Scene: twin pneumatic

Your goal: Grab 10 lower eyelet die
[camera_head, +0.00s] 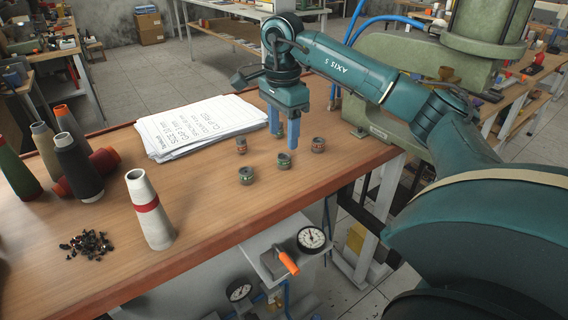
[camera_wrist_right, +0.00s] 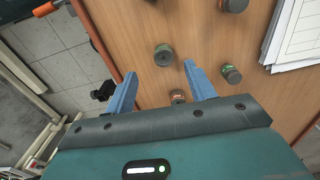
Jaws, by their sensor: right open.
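Several small dark cylindrical dies with coloured bands stand apart on the wooden bench. In the head view, green-banded ones are a near left die (camera_head: 246,175), a middle die (camera_head: 284,160) and a far die (camera_head: 279,132) partly behind my fingers. Orange-red-banded ones are a left die (camera_head: 241,146) and a right die (camera_head: 318,145). I cannot read their sizes. My right gripper (camera_head: 284,134) is open and empty above the group, with blue fingers pointing down. In the right wrist view, a die (camera_wrist_right: 164,55) shows near the fingertips (camera_wrist_right: 160,68). My left gripper is not in view.
A stack of printed sheets (camera_head: 205,124) lies behind the dies. A white cone with a red band (camera_head: 150,212), dark thread cones (camera_head: 76,168) and a pile of black bits (camera_head: 88,243) stand left. A green press (camera_head: 400,100) stands at the right bench edge.

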